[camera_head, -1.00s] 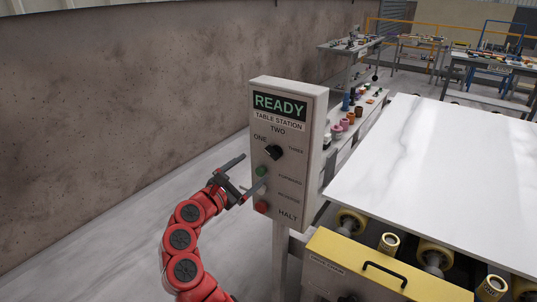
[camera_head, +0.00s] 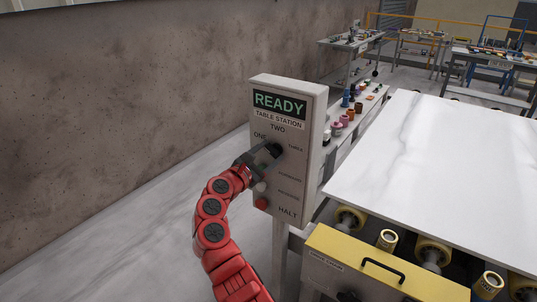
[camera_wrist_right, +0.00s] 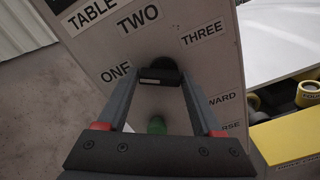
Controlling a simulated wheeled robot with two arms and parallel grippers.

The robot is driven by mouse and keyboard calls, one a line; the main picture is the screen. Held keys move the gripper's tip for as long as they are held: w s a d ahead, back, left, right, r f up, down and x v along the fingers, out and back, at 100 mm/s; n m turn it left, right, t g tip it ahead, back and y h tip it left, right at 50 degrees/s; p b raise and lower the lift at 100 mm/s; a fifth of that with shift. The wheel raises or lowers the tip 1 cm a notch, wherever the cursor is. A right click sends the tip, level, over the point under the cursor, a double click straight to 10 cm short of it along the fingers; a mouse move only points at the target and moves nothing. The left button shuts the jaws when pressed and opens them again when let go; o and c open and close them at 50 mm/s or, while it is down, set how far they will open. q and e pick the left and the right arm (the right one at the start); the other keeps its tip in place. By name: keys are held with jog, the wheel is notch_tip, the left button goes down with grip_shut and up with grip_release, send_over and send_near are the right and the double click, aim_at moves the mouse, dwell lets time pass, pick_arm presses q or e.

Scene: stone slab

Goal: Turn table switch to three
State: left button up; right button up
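The table switch is a black knob on a pale control box (camera_head: 305,125) labelled TABLE STATION. Around the knob are the labels ONE, TWO and THREE, with THREE at the upper right. My right gripper (camera_head: 276,150) is at the knob, and its fingers hide much of it in the head view. In the right wrist view the knob (camera_wrist_right: 160,69) sits between the fingertips, which meet its two sides with no clear gap. Which label the knob points to is hard to tell. My left gripper is not in view.
Below the knob are a green button (camera_wrist_right: 157,125), a pale button (camera_head: 261,187) and a red HALT button (camera_head: 262,203). A white stone slab (camera_head: 440,170) lies on rollers to the right, behind a yellow cover (camera_head: 385,268). A wall stands behind on the left.

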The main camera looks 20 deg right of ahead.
jog(key=c, duration=0.9)
